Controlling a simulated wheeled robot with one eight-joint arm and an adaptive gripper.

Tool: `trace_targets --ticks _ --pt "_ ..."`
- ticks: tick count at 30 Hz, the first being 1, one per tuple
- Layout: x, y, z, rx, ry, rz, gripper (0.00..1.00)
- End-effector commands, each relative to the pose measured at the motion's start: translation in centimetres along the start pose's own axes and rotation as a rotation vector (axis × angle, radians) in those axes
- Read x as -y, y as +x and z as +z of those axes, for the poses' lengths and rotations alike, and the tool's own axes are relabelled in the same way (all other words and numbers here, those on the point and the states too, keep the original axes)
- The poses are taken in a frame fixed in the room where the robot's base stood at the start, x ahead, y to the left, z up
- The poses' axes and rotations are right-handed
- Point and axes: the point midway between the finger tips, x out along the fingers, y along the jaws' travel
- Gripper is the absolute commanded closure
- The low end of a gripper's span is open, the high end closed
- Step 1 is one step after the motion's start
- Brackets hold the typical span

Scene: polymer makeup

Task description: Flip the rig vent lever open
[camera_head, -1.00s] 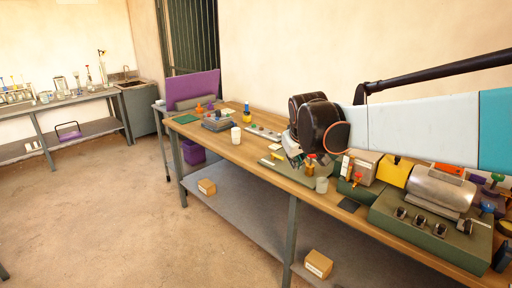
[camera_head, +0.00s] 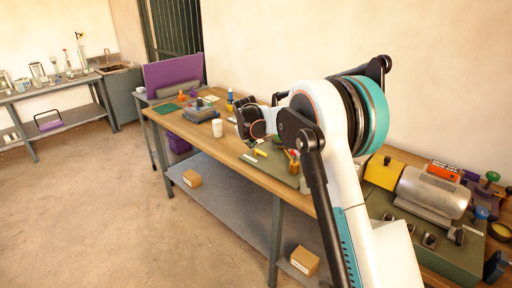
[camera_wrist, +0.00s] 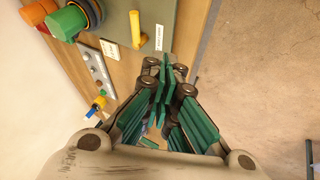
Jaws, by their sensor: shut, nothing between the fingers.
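In the wrist view, a yellow lever (camera_wrist: 135,28) stands on a grey-green plate (camera_wrist: 147,12) with a white label beside it. I cannot tell for certain whether it is the vent lever, as the label is unreadable. My gripper (camera_wrist: 165,75) has teal-padded fingers drawn together with nothing between them. The fingertips are apart from the lever, below it in the picture. In the head view, the plate (camera_head: 288,171) lies on the wooden bench, partly behind my arm. My fingers are hidden there.

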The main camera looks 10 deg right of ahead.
Motion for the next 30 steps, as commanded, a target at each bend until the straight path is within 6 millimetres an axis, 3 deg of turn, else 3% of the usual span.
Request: trace_targets --ticks 17,23,30 --pt "0.2 1.4 -0.2 0.002 -0.01 0.002 1.0" --pt "0.2 3.9 -0.1 0.003 -0.009 0.003 1.0" --pt "0.2 8.7 -0.1 0.003 -0.01 0.003 1.0"
